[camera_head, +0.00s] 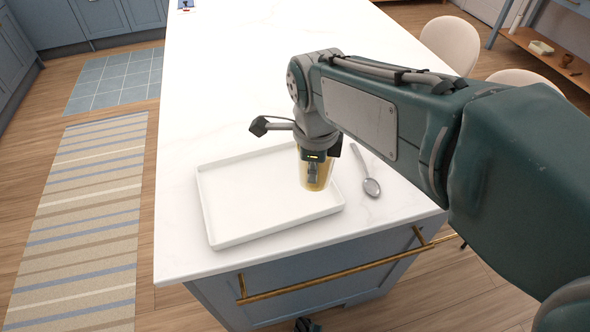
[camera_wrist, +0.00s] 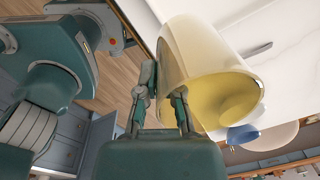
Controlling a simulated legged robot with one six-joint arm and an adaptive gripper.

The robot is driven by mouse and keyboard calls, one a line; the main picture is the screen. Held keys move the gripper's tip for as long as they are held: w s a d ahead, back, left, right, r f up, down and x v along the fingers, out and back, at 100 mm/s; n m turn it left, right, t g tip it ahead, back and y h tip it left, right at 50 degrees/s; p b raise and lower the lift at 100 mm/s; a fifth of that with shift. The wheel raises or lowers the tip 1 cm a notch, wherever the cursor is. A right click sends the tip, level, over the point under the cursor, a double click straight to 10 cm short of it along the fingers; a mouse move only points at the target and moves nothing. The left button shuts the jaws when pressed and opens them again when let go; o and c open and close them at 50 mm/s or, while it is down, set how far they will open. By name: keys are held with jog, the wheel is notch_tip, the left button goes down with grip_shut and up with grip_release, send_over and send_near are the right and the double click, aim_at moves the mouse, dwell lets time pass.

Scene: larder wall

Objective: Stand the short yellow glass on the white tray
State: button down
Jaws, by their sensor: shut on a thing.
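The short yellow glass (camera_head: 325,176) is upright over the right part of the white tray (camera_head: 225,238). In the wrist view the glass (camera_wrist: 208,55) is large, with its open mouth and yellow inside facing the camera. My gripper (camera_head: 311,168) points down at the glass and is shut on its wall. In the wrist view, one finger of my gripper (camera_wrist: 166,95) is at the mouth and the other is outside the wall. The glass's base is low over the tray; I cannot tell whether it touches. The rest of the tray is empty.
A spoon (camera_head: 372,187) lies on the white counter (camera_head: 215,95) just right of the tray. A brass rail (camera_head: 330,270) runs along the counter's front. Pale chairs (camera_head: 451,42) stand at its right side.

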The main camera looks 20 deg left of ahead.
jog(key=w+a+f, duration=0.1)
jog(key=w+f, duration=0.1)
jog(key=w, duration=0.1)
jog(key=w+a, duration=0.1)
jog(key=shift+w+a+f, duration=0.3)
jog(key=shift+f, duration=0.1)
jog(key=w+f, duration=0.1)
jog(key=f, duration=0.1)
jog(key=w+a+f, duration=0.1)
jog(key=w+f, duration=0.1)
jog(key=shift+w+a+f, duration=0.1)
jog(key=shift+w+f, duration=0.2)
jog(key=shift+f, duration=0.05)
jog(key=f, duration=0.3)
jog(key=shift+w+a+f, duration=0.1)
jog(key=shift+w+a, duration=0.05)
jog(key=shift+a, duration=0.05)
jog(key=shift+f, duration=0.1)
jog(key=shift+d+f, duration=0.1)
jog(key=c, duration=0.8)
grip_release()
notch_tip(320, 180, up, 12)
jog(key=shift+s, duration=0.35)
